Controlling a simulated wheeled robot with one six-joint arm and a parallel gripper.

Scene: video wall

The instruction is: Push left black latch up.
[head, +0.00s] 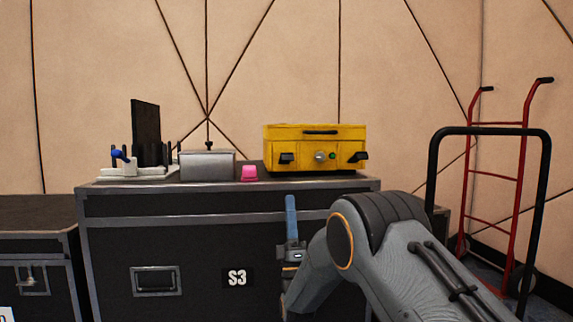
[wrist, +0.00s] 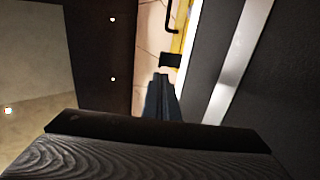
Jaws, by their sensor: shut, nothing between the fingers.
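The yellow case (head: 315,142) stands on top of the black flight case, with a dark handle on its front. Its left black latch (head: 286,158) sits low on the left of the front and sticks out. A matching right black latch (head: 356,157) sits on the right. My gripper (head: 291,199) is shut and empty, pointing up in front of the flight case, lower in the picture than the left latch. In the wrist view the shut fingertips (wrist: 161,76) appear just below the left latch (wrist: 170,60), with the yellow case (wrist: 188,32) beyond. Contact cannot be told.
The black flight case (head: 200,250) has a metal-edged top. A red hand truck (head: 495,178) stands at the right.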

